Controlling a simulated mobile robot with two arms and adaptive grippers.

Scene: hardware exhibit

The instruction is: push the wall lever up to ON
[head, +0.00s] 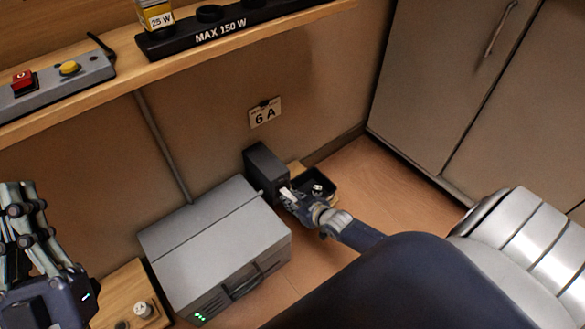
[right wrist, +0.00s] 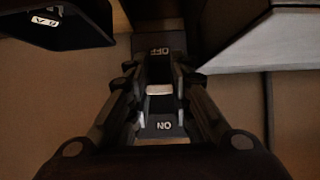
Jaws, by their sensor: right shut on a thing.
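The wall switch is a dark box (head: 267,170) low on the wall, behind the grey case. Its pale lever (right wrist: 160,90) shows between my right fingers in the right wrist view. The switch face there has an upside-down OFF mark (right wrist: 160,51) beyond the lever and an upside-down ON mark (right wrist: 164,126) on the near side. The lever lies between the two marks; its exact angle is unclear. My right gripper (head: 289,194) is at the switch front, shut on the lever. My left gripper (head: 35,235) is at the left edge, far from the switch; its jaw opening is unclear.
A grey case (head: 215,250) with a handle stands left of the switch. A wooden shelf (head: 290,22) with a power strip runs above. Cabinets (head: 440,80) stand right.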

